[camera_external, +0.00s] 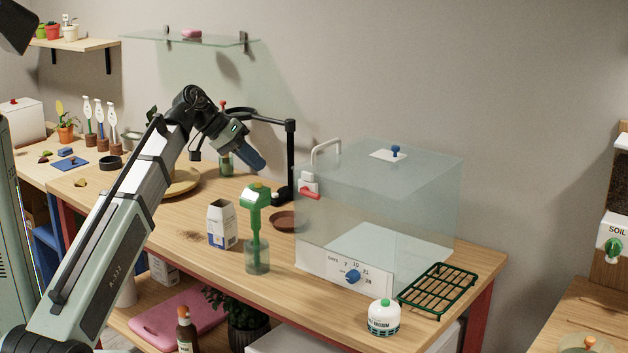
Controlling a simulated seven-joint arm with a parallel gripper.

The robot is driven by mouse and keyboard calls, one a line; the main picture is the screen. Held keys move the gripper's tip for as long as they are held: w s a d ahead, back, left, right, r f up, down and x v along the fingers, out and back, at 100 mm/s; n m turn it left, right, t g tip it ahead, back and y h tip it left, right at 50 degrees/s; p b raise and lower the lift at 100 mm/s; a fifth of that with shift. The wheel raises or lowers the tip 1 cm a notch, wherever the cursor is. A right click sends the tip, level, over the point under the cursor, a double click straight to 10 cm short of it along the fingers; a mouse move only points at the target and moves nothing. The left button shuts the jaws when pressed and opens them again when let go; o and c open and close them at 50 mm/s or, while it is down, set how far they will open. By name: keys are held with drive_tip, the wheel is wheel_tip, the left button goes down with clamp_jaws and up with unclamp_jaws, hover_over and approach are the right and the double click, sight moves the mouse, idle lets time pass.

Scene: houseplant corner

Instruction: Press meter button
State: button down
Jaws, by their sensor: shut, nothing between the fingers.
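A green device with a broad head and a long stem, which looks like the meter (256,199), stands upright in a small clear glass (257,258) on the wooden table. A small pale spot, perhaps its button (257,185), shows on top of the head. My gripper (260,167) is shut and empty.
A clear box (375,200) with a blue dial stands right of the meter. A carton (221,224) is at its left, and a brown saucer (285,220) and black stand (290,160) are behind. A white canister (384,317) and green rack (437,290) are front right.

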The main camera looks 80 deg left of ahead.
sight(255, 187)
wheel_tip(255, 187, up, 5)
drive_tip(key=shift+f, duration=0.15)
idle(0.3)
drive_tip(key=c, duration=1.8)
unclamp_jaws()
drive_tip(key=shift+c, duration=0.2)
idle(0.7)
